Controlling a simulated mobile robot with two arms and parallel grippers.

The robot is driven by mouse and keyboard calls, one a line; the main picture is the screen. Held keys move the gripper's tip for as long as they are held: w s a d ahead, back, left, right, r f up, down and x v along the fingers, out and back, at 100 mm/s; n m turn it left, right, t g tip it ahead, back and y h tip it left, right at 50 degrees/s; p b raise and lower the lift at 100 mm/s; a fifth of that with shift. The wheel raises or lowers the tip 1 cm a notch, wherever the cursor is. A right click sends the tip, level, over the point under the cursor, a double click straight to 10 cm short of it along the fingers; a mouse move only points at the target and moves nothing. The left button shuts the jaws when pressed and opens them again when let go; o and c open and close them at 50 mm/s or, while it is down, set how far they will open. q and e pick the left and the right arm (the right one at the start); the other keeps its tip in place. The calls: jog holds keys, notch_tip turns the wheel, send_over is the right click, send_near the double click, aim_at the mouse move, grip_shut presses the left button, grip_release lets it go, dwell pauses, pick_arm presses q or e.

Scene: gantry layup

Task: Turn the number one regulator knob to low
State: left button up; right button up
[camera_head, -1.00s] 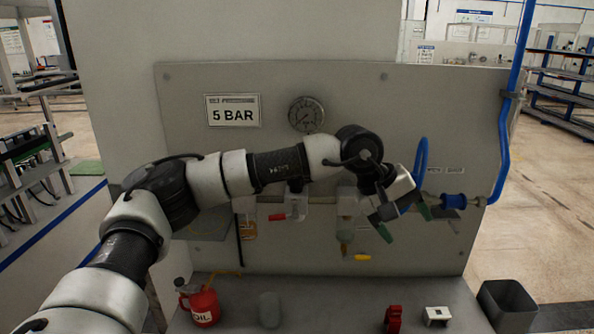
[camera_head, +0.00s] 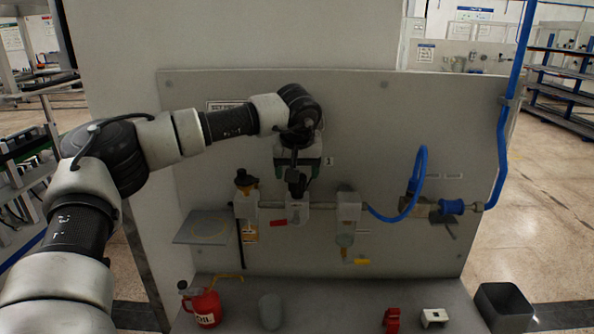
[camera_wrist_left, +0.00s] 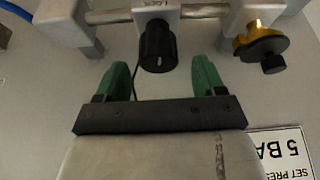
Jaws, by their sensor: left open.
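The black regulator knob (camera_head: 296,183) stands on top of a pale regulator body (camera_head: 297,207) on the grey panel, beside a label with the number 1 (camera_head: 328,161). My left gripper (camera_head: 298,172) is open just above the knob. In the left wrist view the black knob (camera_wrist_left: 157,48) lies in line with the gap between the open green fingertips (camera_wrist_left: 160,72). The fingers do not appear to touch the knob. A small plate with writing, possibly "LOCK", sits by the knob. My arm hides the gauge and most of the 5 BAR sign. My right gripper is not in view.
A brass-and-black fitting (camera_head: 244,180) is left of the regulator, and another pale unit (camera_head: 348,204) is to its right. A blue hose (camera_head: 418,190) loops at the right.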

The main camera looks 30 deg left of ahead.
pick_arm(q)
jog(key=shift+x, duration=1.3)
jog(key=c, duration=0.9)
jog(key=shift+n, duration=0.7)
jog(key=shift+c, duration=0.2)
jog(key=shift+y, duration=0.3)
jog(key=o, duration=0.9)
jog(key=shift+o, duration=0.2)
jog(key=shift+r, duration=0.15)
